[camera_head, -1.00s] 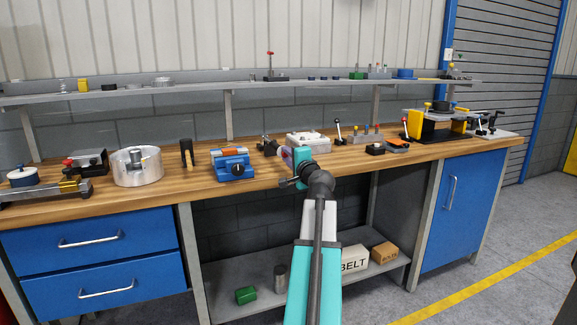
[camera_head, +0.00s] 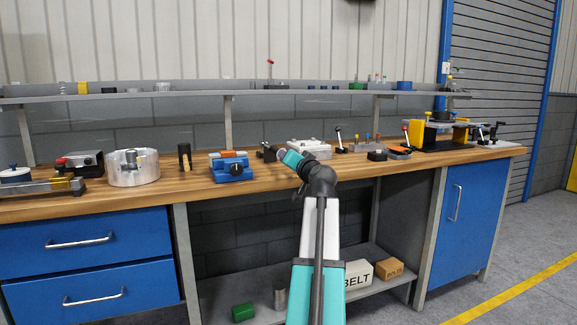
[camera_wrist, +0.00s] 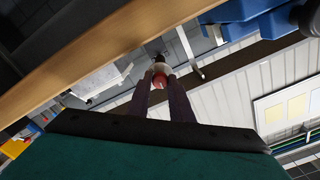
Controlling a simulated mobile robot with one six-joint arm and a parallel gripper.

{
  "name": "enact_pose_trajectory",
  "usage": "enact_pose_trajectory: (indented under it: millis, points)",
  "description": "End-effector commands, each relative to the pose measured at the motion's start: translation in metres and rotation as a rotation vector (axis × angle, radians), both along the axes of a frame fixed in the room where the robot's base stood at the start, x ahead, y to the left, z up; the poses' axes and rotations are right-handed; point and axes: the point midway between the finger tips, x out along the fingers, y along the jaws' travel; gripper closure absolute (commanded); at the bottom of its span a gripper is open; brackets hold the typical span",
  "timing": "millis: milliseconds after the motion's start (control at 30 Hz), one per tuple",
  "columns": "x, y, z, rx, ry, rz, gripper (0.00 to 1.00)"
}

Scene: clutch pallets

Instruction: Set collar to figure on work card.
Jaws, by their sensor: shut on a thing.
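My gripper (camera_wrist: 161,88) shows in the wrist view with two dark fingers closed on a small round red-and-pale piece (camera_wrist: 160,79). I cannot tell whether this piece is the collar. In the head view my gripper's teal end is at the bench's front edge, right of a blue vise-like fixture (camera_head: 231,167); its fingertips are hard to make out there. A dark metal fitting (camera_head: 268,152) shows just beyond it. A pale board with yellowish sheets (camera_wrist: 289,108) hangs in the wrist view; I cannot tell whether it is the work card or read a figure.
The wooden bench (camera_head: 205,188) carries a silver cylinder (camera_head: 133,168), a black upright fork (camera_head: 185,156) and a whitish block (camera_head: 309,149). A yellow-and-black stand (camera_head: 432,135) is at the right. A narrow shelf (camera_head: 200,95) runs above. Bare wood lies along the front edge.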

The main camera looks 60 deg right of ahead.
Motion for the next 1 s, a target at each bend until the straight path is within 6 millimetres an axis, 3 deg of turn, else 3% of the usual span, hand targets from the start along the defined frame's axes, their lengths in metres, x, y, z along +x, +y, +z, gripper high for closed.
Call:
enact_pose_trajectory:
  millis: [700, 733, 800, 833, 1000]
  points:
    - [0.0003, 0.0003, -0.0002, -0.091, 0.069, 0.001, 1.00]
    - [0.0003, 0.0003, -0.0002, -0.090, 0.068, 0.001, 0.79]
    - [0.0003, 0.0003, -0.0002, -0.090, 0.068, 0.001, 0.67]
    - [0.0003, 0.0003, -0.0002, -0.090, 0.068, 0.001, 0.63]
    - [0.0003, 0.0002, -0.0001, -0.090, 0.068, 0.001, 0.63]
